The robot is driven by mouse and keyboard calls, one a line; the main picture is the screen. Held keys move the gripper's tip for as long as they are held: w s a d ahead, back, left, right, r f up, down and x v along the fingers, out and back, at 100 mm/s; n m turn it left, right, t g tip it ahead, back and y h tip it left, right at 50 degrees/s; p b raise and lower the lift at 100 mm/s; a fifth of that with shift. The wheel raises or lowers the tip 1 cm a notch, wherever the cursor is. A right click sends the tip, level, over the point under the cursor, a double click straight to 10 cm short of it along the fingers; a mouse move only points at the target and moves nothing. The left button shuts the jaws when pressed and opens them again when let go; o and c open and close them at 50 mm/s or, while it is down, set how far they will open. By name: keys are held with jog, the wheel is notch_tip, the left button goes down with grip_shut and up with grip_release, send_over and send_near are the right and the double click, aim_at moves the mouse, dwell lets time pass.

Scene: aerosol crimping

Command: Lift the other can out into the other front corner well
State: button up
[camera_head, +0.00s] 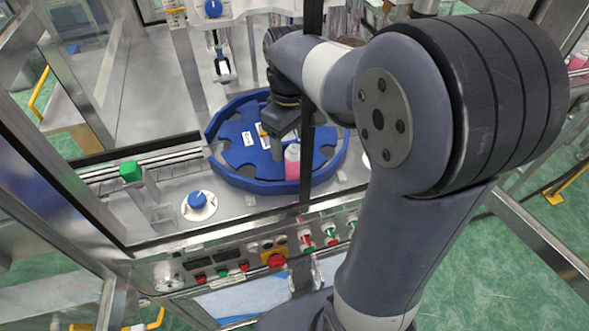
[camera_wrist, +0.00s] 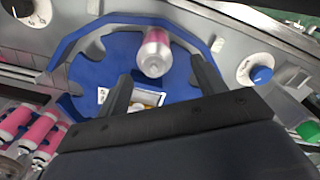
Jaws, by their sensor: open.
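A pink can with a pale silver top (camera_head: 292,161) stands at the front part of the blue round tray (camera_head: 235,181). In the wrist view the same can (camera_wrist: 154,54) shows its rounded metal end near the tray's rim. My gripper (camera_head: 280,145) points down over the tray, just left of the can and close to it. In the wrist view my gripper (camera_wrist: 161,82) has its two fingers spread, and the can appears beyond the gap between them. I cannot tell whether a finger touches it. The tray's far wells are partly hidden by my arm.
A blue knob on a white disc (camera_head: 197,200) and a green block (camera_head: 130,171) stand left of the tray. A dark upright post (camera_head: 306,150) crosses in front of it. Several pink cans (camera_wrist: 22,128) show at the wrist view's left. A button panel (camera_head: 250,262) runs along the front.

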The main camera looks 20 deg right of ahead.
aim_at(294, 165)
jog(key=f, duration=0.3)
jog(key=d+f+p, duration=0.1)
jog(key=shift+s+f, duration=0.15)
jog(key=shift+s, duration=0.1)
jog(key=shift+f, duration=0.55)
jog(key=shift+c, duration=0.6)
jog(key=c, duration=1.2)
